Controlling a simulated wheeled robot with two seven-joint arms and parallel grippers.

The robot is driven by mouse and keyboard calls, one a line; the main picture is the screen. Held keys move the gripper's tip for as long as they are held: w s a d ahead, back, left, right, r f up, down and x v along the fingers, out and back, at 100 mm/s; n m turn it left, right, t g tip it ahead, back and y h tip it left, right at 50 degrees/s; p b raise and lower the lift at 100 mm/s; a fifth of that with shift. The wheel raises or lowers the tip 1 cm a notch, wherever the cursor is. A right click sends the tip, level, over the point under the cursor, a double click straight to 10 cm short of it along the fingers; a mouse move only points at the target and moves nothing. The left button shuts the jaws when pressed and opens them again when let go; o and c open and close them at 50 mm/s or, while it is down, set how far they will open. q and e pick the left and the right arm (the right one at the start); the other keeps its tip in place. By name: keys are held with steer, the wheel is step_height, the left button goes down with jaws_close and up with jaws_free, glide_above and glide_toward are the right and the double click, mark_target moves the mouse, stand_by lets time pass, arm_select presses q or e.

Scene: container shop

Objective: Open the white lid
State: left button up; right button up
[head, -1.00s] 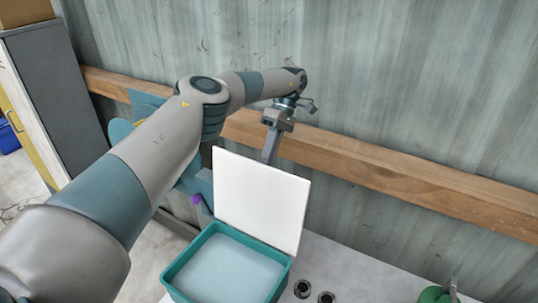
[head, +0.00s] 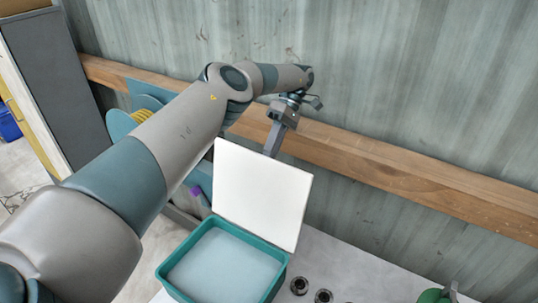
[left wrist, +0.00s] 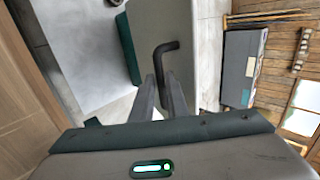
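The white lid (head: 262,190) stands about upright at the back edge of a teal box (head: 168,279), so the box is open from above. My left gripper (head: 271,152) is behind the lid in the head view, its fingertips hidden by it. In the left wrist view, a grey panel (left wrist: 187,22), seemingly the lid's outer side, bears a black bent handle (left wrist: 164,50). The left gripper's fingers (left wrist: 162,82) are close together at the handle's lower end. I cannot tell whether they grip it. My right gripper is not in view.
The box stands on a pale table (head: 340,262) near a wall with a wooden rail (head: 400,181). Two small dark round parts (head: 311,290) lie right of the box. A green object (head: 434,296) is at the lower right. A dark cabinet (head: 45,85) stands at left.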

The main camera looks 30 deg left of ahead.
arm_select(q)
steer(key=o, duration=0.3)
steer(key=shift+f, duration=0.4)
steer(key=shift+w+r, duration=0.15)
steer(key=shift+r, duration=0.1)
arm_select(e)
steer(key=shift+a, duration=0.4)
arm_select(q)
steer(key=s+d+r+b, duration=0.1)
steer(key=d+r, duration=0.9)
steer(key=d, duration=0.1)
steer(key=shift+d+r+b, duration=0.25)
steer(key=shift+r+b, duration=0.15)
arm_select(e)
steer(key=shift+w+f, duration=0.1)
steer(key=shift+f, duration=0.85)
